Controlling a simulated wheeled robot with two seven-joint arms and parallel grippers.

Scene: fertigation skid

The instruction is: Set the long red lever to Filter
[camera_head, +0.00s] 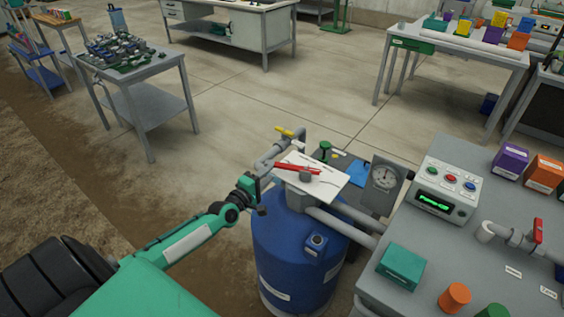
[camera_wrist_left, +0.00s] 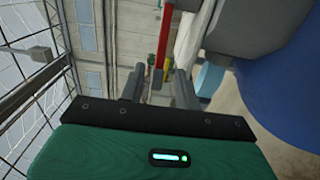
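The long red lever (camera_head: 297,168) lies across a white label plate (camera_head: 325,180) on top of the blue tank (camera_head: 285,250). It turns on a grey hub (camera_head: 306,177), and its free end points left in the head view. The plate's lettering is too small to read. My left gripper (camera_head: 262,196) is just left of and below the plate, apart from the lever's hub. In the left wrist view its fingers (camera_wrist_left: 158,88) are spread. The red lever (camera_wrist_left: 164,35) shows there, with its end in line with the gap. I cannot tell whether it touches a finger. My right gripper is not in view.
A yellow-handled valve (camera_head: 285,132) sits on the pipe behind the plate. A pressure gauge (camera_head: 385,177) and a grey bench with a control box (camera_head: 448,190) stand to the right. A shorter red valve handle (camera_head: 539,230) is on that bench. Floor left of the tank is clear.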

